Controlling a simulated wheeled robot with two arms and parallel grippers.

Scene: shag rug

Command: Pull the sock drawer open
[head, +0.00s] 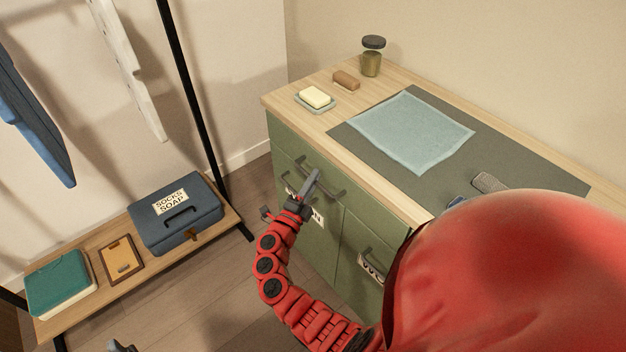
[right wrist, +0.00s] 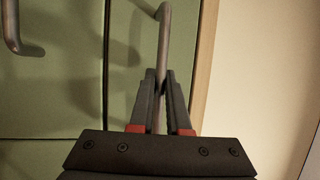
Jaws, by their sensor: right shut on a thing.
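A green dresser (head: 390,222) with a wooden top stands right of centre in the head view. A grey bar handle (head: 331,190) is on its upper drawer front; the bar also shows in the right wrist view (right wrist: 164,28). My right gripper (head: 308,190) is at this handle. In the right wrist view its fingers (right wrist: 160,95) are shut around the bar. I see no clear gap at the drawer front. My arm hides part of a label (head: 318,217) ending in N; no sock label is readable. A grey tip of my left gripper (head: 122,346) shows at the bottom edge.
Another handle (right wrist: 12,28) is at the left of the right wrist view. Soap in a dish (head: 315,98), a brown block (head: 346,80), a jar (head: 371,57) and a blue cloth (head: 412,130) are on top. A case labelled SOCKS SOAP (head: 176,213) sits on a low shelf at left.

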